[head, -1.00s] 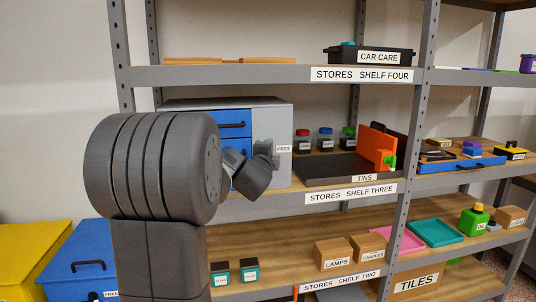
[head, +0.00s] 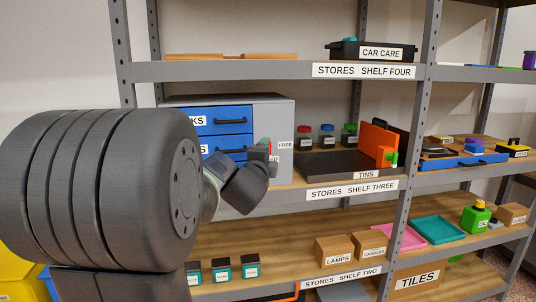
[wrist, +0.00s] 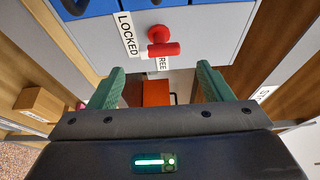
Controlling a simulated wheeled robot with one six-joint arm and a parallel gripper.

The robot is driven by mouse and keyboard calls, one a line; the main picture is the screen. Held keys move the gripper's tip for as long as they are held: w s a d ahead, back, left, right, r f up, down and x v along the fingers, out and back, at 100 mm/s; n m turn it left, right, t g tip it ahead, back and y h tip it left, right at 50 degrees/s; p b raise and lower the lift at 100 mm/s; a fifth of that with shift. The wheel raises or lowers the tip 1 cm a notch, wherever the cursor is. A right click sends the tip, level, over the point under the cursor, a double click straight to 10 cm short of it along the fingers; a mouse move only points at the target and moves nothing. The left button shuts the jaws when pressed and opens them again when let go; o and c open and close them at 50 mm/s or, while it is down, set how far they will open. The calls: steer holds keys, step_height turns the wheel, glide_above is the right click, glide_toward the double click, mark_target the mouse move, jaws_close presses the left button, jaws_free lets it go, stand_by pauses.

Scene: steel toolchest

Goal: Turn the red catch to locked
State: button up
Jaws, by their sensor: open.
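The red catch (wrist: 162,44) is on the grey face of the toolchest (wrist: 205,40). In the wrist view its bar lies beside the FREE label (wrist: 162,63), with the LOCKED label (wrist: 128,34) to its left. My gripper (wrist: 158,80) is open, its green fingers wide apart and empty. The catch appears beyond the fingertips, between their lines, and I see no contact. In the head view my gripper (head: 266,152) is in front of the chest's right panel and hides most of the catch and the LOCKED label.
Blue drawers (head: 222,122) fill the chest's left part. To its right on the shelf are several small jars (head: 326,136) and a dark tray (head: 335,164) with an orange upright piece (head: 377,142). Shelf four (head: 250,72) runs above, and boxes (head: 333,250) stand on the shelf below.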

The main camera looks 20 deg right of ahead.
steer(key=v, duration=0.6)
stand_by(0.3)
steer(key=x, duration=1.3)
steer(key=shift+w+d, duration=0.25)
steer(key=shift+w, duration=0.05)
